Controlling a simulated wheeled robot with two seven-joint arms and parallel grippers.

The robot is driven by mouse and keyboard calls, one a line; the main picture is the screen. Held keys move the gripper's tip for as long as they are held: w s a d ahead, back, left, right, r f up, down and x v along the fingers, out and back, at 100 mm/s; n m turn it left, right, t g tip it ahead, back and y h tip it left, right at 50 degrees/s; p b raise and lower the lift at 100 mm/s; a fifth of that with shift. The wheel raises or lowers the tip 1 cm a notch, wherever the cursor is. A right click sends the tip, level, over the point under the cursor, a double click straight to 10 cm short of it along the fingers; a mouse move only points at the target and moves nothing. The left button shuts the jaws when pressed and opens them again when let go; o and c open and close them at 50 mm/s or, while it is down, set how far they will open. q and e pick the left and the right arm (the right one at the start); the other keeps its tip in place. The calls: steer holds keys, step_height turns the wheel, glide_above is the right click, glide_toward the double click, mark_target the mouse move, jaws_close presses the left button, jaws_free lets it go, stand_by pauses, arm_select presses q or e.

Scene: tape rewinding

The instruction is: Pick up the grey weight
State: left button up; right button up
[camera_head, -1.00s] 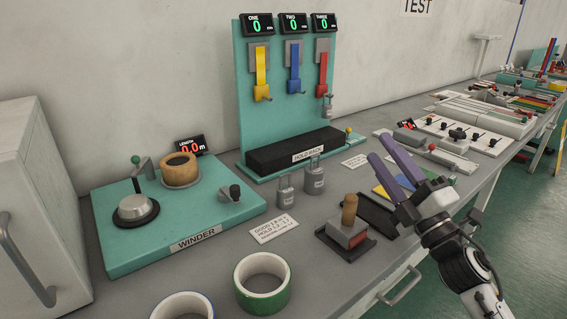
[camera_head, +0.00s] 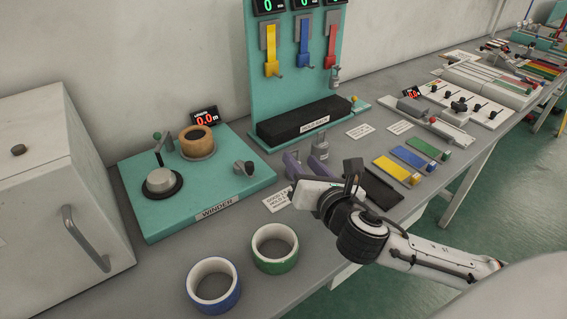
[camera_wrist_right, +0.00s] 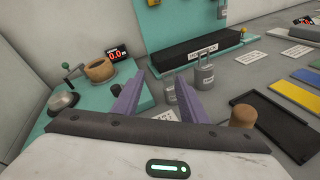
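My left gripper is not in view.
The teal winder board (camera_head: 150,222) is left of the weights. The black rack block (camera_head: 300,124) is behind them. Green (camera_head: 275,265) and blue (camera_head: 232,290) tape rolls sit in front.

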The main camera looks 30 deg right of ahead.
steer(key=f+n, duration=0.1)
steer(key=s+f+n+g, duration=0.1)
steer(key=f, duration=0.1)
steer(key=f+n+g, duration=0.1)
steer(key=shift+s+d+f+n+h, duration=0.25)
steer(key=shift+d+f+n+h, duration=0.05)
steer(key=shift+d+f, duration=0.05)
steer(key=x, duration=0.3)
steer(key=shift+w+f, duration=0.25)
steer(key=shift+w, duration=0.05)
steer(key=shift+x, duration=3.05)
steer(key=shift+a+f, duration=0.1)
steer(key=shift+f, duration=0.05)
jaws_close()
